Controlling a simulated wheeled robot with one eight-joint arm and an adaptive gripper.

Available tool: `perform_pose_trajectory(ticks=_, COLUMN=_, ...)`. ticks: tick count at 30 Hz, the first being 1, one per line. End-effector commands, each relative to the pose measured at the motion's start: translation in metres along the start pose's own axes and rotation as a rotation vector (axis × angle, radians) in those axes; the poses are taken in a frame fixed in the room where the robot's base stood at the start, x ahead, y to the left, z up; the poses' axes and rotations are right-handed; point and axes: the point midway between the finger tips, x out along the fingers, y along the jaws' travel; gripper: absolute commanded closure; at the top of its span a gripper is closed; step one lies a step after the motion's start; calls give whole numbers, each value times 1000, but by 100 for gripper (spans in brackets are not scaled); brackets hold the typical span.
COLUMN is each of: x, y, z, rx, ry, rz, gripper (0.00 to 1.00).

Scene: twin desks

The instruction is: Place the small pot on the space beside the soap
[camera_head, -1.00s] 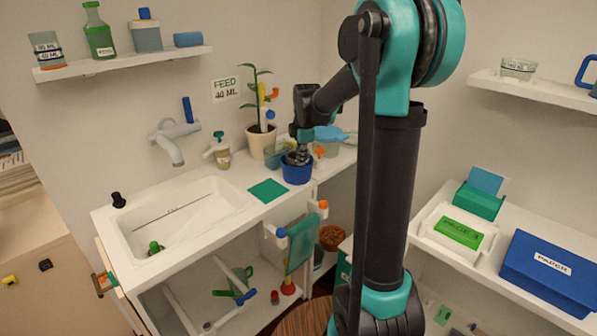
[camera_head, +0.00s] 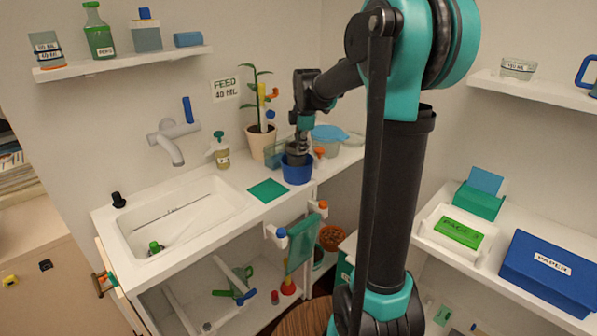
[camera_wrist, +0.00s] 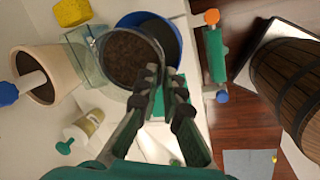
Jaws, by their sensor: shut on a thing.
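My gripper (camera_wrist: 150,78) is shut on the rim of a small dark grey pot (camera_wrist: 106,88) filled with brown soil. In the head view the dark pot (camera_head: 292,159) shows just above a blue pot (camera_head: 297,176); the blue pot (camera_wrist: 172,36) shows partly behind it in the wrist view. I cannot tell whether the dark pot is fully clear of it. The soap bottle (camera_head: 222,156), with a green pump top, stands left of it near the wall. It also shows in the wrist view (camera_wrist: 85,124).
A potted plant (camera_head: 260,140) and a clear container (camera_head: 274,155) stand behind the pots. Lidded tubs (camera_head: 328,140) stand to the right. The sink (camera_head: 178,220) takes up the left of the counter. A green cloth (camera_head: 301,246) hangs at the front edge.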

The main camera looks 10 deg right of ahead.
Motion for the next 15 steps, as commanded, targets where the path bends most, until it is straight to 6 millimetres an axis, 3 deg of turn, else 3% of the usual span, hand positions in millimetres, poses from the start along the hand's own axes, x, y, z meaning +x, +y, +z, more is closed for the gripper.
perform_pose_trajectory(ticks=15, x=-23, y=6, z=0, rx=0, ry=0, rz=0, gripper=100)
